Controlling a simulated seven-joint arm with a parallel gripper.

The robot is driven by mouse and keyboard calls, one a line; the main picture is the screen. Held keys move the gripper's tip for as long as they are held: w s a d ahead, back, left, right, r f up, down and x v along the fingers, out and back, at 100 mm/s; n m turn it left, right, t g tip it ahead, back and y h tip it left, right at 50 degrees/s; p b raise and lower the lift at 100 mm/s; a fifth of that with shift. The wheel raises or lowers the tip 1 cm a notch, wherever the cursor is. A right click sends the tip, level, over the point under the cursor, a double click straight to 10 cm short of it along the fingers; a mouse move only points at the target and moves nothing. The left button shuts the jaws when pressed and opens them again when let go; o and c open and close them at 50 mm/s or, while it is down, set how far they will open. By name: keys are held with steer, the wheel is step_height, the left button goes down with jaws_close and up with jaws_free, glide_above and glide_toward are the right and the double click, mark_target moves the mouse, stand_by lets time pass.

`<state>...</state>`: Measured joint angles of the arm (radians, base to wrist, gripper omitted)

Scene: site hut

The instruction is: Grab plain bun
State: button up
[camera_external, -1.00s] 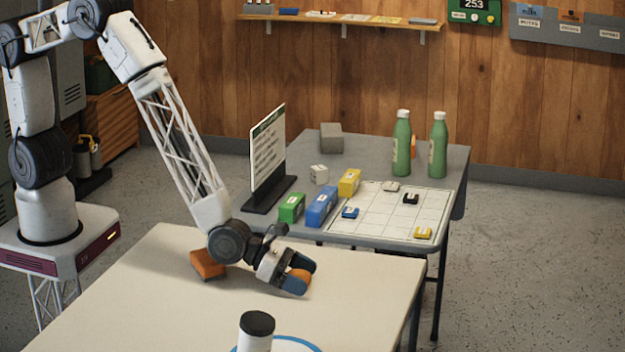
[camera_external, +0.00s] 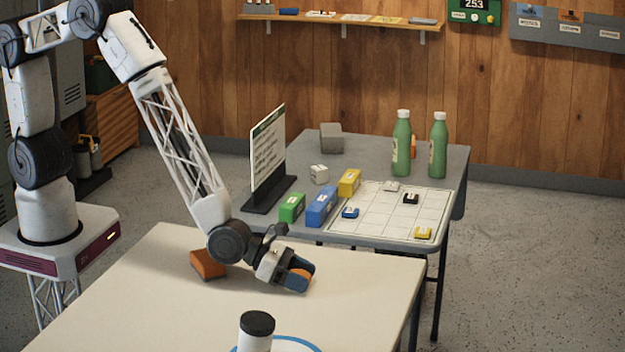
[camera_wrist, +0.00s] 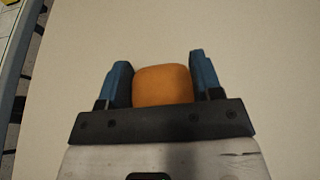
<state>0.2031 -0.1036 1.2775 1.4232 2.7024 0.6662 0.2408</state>
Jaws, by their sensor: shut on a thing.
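The plain bun (camera_wrist: 163,86), a smooth orange-brown rounded piece, sits between the two blue fingers of my gripper (camera_wrist: 162,80) in the wrist view. In the external view, my gripper (camera_external: 298,275) is low at the cream table, and a part of the bun (camera_external: 301,277) shows orange between the fingers. The fingers are shut on the bun and hide much of it in the external view. I cannot tell whether the bun still touches the table.
A white bottle with a black cap (camera_external: 256,335) stands at the front edge by a blue-rimmed plate (camera_external: 300,345). A grey table (camera_external: 370,160) with green bottles (camera_external: 402,145), boxes and a sign (camera_external: 268,150) stands behind.

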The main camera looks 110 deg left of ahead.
mark_target(302, 272)
steer(key=shift+r, duration=0.15)
step_height(302, 272, up, 10)
steer(key=shift+f, duration=0.15)
stand_by(0.4)
stand_by(0.5)
